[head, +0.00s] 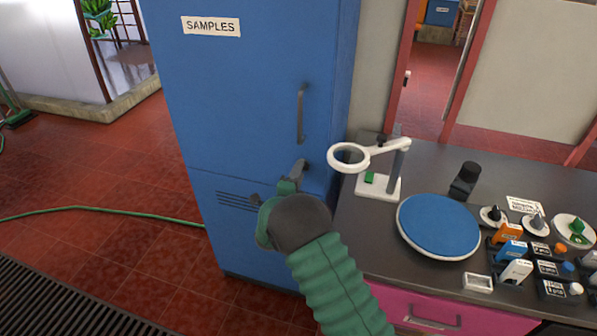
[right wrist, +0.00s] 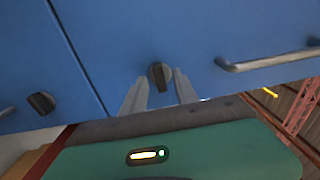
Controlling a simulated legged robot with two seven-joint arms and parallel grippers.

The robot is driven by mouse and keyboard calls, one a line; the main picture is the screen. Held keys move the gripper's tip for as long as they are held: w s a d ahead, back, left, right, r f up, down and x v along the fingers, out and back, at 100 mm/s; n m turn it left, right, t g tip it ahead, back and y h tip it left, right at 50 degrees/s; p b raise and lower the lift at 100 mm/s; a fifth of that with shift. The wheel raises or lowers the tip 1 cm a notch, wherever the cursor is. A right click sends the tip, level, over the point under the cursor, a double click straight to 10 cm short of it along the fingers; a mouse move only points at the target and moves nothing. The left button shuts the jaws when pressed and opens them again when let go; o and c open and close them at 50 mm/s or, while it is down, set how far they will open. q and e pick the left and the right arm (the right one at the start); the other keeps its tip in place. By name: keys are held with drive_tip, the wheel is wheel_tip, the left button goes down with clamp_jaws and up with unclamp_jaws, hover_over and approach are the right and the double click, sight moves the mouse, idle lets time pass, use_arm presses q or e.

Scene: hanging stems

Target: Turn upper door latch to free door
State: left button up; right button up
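The upper door latch (right wrist: 160,76) is a small dark knob on the blue upper door of the cabinet marked SAMPLES (head: 262,95). In the right wrist view it sits between the two pale fingers of my right gripper (right wrist: 161,82), with a narrow gap on each side. The gripper is open and its fingertips are close to the door face. In the head view my right gripper (head: 287,182) reaches the cabinet just below the upper door handle (head: 300,113); hand and fingers partly hide the latch there. The door looks closed. My left gripper is out of view.
A second dark knob (right wrist: 41,103) is on the lower door, across the seam. On the right, a counter (head: 365,240) holds a magnifier stand (head: 378,187), a blue round plate (head: 439,226) and several small labelled items. A green hose (head: 110,208) lies on the open tiled floor.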

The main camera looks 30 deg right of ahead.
drive_tip(key=shift+w+d+f, duration=0.1)
drive_tip(key=shift+w+d, duration=0.15)
drive_tip(key=shift+d, duration=0.1)
drive_tip(key=shift+c, duration=0.3)
drive_tip(key=shift+a, duration=0.1)
clamp_jaws()
drive_tip(key=shift+n, duration=0.4)
drive_tip(key=n+p, duration=0.1)
drive_tip(key=n, duration=1.6)
drive_tip(key=shift+s+p, duration=0.1)
drive_tip(key=shift+p, duration=0.2)
drive_tip(key=shift+f+n, duration=0.1)
drive_tip(key=shift+n, duration=0.2)
